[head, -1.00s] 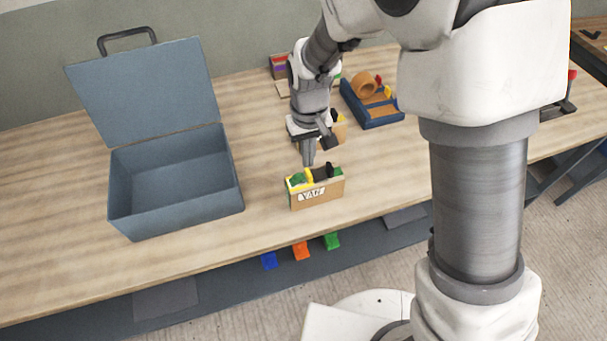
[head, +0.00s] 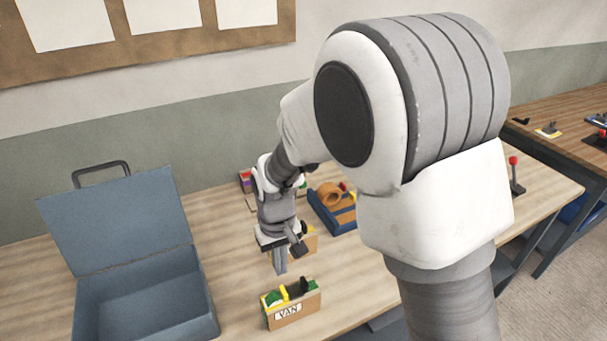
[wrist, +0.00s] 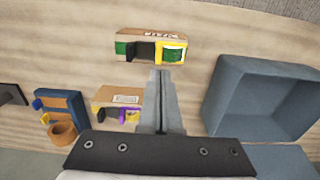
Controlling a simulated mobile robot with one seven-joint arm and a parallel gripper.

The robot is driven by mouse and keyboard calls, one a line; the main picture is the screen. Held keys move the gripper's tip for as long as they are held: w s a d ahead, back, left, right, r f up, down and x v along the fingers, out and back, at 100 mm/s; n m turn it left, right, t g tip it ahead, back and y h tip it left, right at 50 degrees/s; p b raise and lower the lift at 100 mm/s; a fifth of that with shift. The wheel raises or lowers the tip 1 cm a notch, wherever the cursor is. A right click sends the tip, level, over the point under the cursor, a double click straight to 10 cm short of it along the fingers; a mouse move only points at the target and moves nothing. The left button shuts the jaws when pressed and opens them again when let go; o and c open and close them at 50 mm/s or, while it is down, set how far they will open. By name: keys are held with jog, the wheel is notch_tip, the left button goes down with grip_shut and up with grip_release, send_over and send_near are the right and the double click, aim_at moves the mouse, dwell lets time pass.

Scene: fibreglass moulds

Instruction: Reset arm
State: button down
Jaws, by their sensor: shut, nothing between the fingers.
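My gripper (head: 280,262) is shut and empty, pointing down above the workbench, just behind the small wooden box (head: 293,312) labelled VAN. In the wrist view the shut fingers (wrist: 160,85) point toward that box (wrist: 150,48), which holds green, yellow and black items. My arm reaches over the bench from the right and hides part of it in the head view.
An open blue-grey metal case (head: 140,295) stands to the left with its lid up. A second wooden box (wrist: 117,101) is beside the fingers. A blue tray (head: 335,212) with an orange roll lies behind. Bare benchtop (head: 235,265) lies between case and gripper.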

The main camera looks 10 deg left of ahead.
jog(key=s+d+r+m+t+y, duration=0.1)
jog(key=s+d+r+m+t, duration=0.15)
jog(key=d+r, duration=0.65)
jog(key=s+d+r+m+t, duration=0.15)
jog(key=s+d+r, duration=0.25)
jog(key=d+r, duration=0.55)
jog(key=s+d+r+m+t+h, duration=0.1)
jog(key=s+d+r+m, duration=0.1)
jog(key=s+d, duration=0.3)
jog(key=shift+s+r+t, duration=0.3)
jog(key=shift+s, duration=0.85)
jog(key=shift+a, duration=0.1)
